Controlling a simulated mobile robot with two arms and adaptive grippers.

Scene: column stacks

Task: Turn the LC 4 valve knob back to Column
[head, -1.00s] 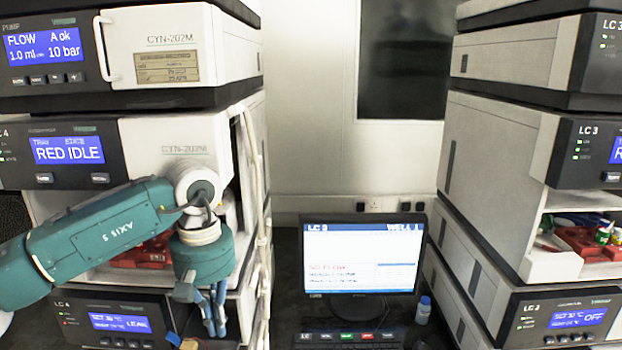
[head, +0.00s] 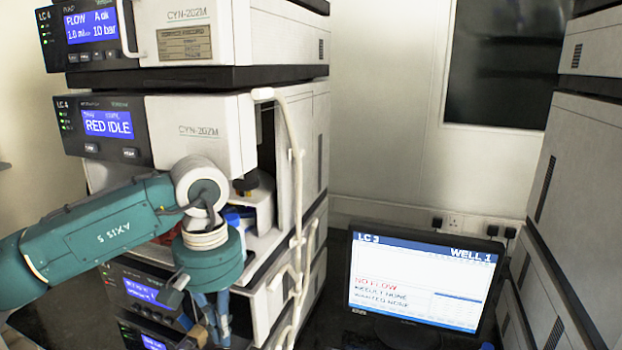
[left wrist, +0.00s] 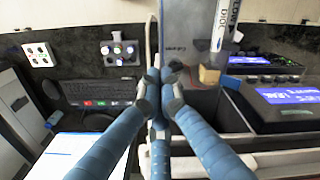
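The LC 4 stack (head: 205,135) stands at left in the head view. My left gripper (head: 215,335) points down in front of its lower units. In the left wrist view my left gripper's blue fingers (left wrist: 160,78) meet at their dark tips, with nothing seen between them. Right of the tips is a small tan block (left wrist: 209,74) by a grey panel (left wrist: 185,45) and white lettered strips (left wrist: 222,30); I cannot tell for sure that it is the valve knob. It is apart from the fingers in the picture. The knob is not made out in the head view. My right gripper is not in view.
A monitor (head: 420,285) reading LC 3 and NO FLOW stands right of the stack. White tubing (head: 296,190) runs down the stack's side. Another stack (head: 585,190) stands at right. A keyboard (left wrist: 100,92) lies at left in the left wrist view.

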